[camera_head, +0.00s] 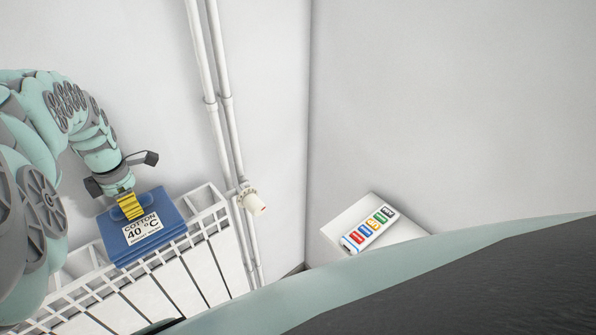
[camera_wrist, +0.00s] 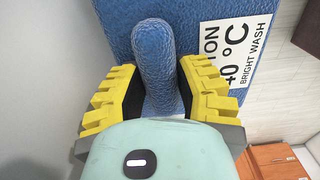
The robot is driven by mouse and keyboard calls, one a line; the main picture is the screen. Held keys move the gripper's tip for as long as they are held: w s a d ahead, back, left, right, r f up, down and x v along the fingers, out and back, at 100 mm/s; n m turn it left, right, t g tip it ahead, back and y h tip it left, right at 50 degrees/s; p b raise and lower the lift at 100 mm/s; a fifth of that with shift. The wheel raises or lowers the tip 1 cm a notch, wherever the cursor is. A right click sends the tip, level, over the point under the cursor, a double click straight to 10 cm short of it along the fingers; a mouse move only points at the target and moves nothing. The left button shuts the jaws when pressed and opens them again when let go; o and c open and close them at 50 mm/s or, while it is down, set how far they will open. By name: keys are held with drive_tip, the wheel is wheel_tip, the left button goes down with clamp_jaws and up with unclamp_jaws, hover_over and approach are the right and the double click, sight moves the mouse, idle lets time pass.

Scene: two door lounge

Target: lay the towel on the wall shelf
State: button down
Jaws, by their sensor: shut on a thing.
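The folded blue towel (camera_head: 157,243) bears a white label reading "COTTON 40 °C". It lies level at the top of the white radiator at lower left; I cannot tell if it touches the radiator. My gripper (camera_head: 131,208) points down from above and is shut on a raised blue ridge of the towel. In the wrist view the yellow fingers of my gripper (camera_wrist: 156,72) stand on both sides of this ridge, with the towel (camera_wrist: 193,15) spread behind. No surface in view is clearly the wall shelf.
The white radiator (camera_head: 206,228) stands along the left wall. White vertical pipes with a valve (camera_head: 252,201) run beside it. A white block-like surface (camera_head: 345,221) in the corner bears a white item with coloured buttons (camera_head: 368,230). Brown furniture (camera_wrist: 272,162) shows in the wrist view.

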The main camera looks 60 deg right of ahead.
idle(0.3)
wheel_tip(320, 180, up, 4)
drive_tip(key=p, duration=0.3)
drive_tip(key=shift+s+r, duration=0.1)
drive_tip(key=shift+r, duration=0.05)
drive_tip(key=s+a+p, duration=1)
drive_tip(key=s+p, duration=0.2)
drive_tip(key=p, duration=0.4)
drive_tip(key=shift+r, duration=0.35)
